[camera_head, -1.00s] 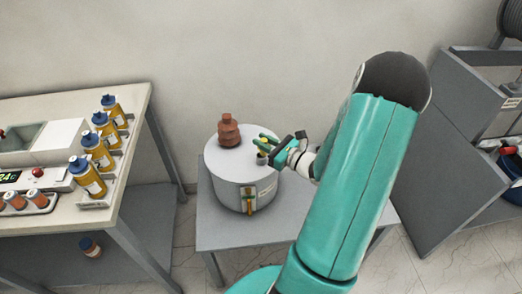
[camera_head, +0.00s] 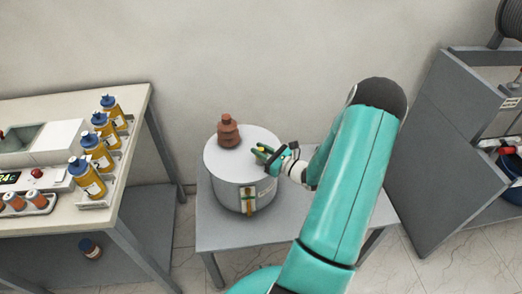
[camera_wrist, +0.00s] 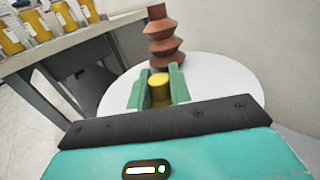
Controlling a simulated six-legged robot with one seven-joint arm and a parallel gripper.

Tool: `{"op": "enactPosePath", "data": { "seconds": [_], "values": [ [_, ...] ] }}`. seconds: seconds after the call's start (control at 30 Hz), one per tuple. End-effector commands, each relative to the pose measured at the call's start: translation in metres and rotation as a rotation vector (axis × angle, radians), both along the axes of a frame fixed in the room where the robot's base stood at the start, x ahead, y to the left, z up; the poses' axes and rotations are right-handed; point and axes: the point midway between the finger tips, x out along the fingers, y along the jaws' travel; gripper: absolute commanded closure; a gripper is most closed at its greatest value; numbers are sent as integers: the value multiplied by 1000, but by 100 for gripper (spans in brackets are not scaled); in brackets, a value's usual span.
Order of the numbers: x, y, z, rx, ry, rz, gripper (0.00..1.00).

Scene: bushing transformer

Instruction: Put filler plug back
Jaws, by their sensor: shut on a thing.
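The transformer is a grey-white round tank (camera_head: 225,180) with a brown ribbed bushing (camera_head: 228,131) on its lid. My gripper (camera_head: 262,152) is at the right side of the lid, beside the bushing. In the wrist view my gripper (camera_wrist: 158,88) is shut on the yellow filler plug (camera_wrist: 159,84), held between two green fingers. The bushing (camera_wrist: 164,38) stands just beyond the fingers there, over the white lid (camera_wrist: 225,88). The filler hole is not visible, and I cannot tell whether the plug touches the lid.
The tank stands on a grey table (camera_head: 225,232). At left, a bench (camera_head: 128,140) carries several yellow bottles with blue caps (camera_head: 98,150). A grey cabinet (camera_head: 425,170) stands at right. The table's front part is clear.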

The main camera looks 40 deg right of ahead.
Motion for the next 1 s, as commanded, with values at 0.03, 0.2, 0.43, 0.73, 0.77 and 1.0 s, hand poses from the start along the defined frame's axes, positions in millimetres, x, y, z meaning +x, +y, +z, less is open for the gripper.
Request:
{"op": "enactPosePath", "data": {
  "seconds": [0.03, 0.2, 0.43, 0.73, 0.77, 1.0],
  "values": [
    [0, 0, -2, 1, 0, 0, 100],
    [0, 0, -2, 0, 0, 0, 58],
    [0, 0, -2, 1, 0, 0, 58],
    [-24, -5, 0, 1, 2, -4, 58],
    [-29, -6, 1, 1, 2, -3, 58],
    [-81, -16, 1, 1, 1, -3, 58]
  ]
}}
